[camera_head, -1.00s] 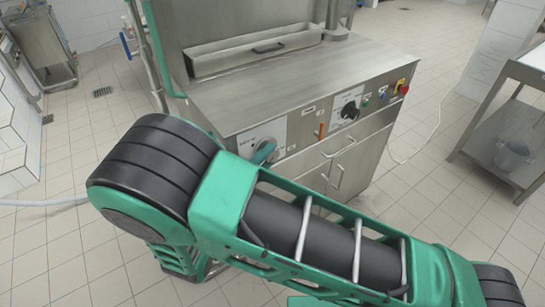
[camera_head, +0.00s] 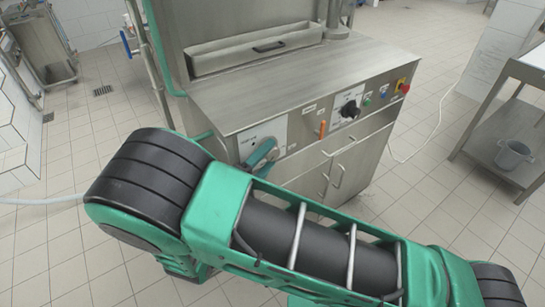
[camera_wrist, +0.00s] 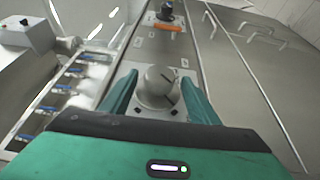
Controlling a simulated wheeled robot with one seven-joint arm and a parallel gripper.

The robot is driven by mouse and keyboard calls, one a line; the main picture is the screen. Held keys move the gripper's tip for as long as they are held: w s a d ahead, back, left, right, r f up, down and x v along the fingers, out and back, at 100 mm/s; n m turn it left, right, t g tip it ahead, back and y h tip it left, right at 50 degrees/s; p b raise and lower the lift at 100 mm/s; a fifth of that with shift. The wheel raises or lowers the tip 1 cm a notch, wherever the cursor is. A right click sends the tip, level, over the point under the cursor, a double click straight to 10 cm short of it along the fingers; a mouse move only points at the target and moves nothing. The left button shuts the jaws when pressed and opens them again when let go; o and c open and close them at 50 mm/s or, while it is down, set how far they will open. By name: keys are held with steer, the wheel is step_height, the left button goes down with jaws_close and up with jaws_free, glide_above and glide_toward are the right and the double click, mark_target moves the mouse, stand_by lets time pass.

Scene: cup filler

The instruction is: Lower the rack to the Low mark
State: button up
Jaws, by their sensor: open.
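A silver round knob (camera_wrist: 157,87) with a dark pointer line sits on the machine's front panel. In the wrist view it lies between the two green fingers of my gripper (camera_wrist: 159,80), which are open, one on each side. I cannot tell whether the fingers touch it. In the head view my gripper (camera_head: 262,153) is at the white dial plate (camera_head: 270,131) at the panel's left, and it hides the knob. The plate's marks are too small to read. I cannot make out the rack or its Low mark.
Right of the plate are an orange lever (camera_head: 322,130), a black knob (camera_head: 349,110), and green, blue and red buttons (camera_head: 404,86). Cabinet doors (camera_head: 335,170) with handles lie below. A steel table with a bucket (camera_head: 513,154) stands at the right, with free floor between.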

steer(key=v, duration=1)
steer(key=shift+s+a, duration=0.25)
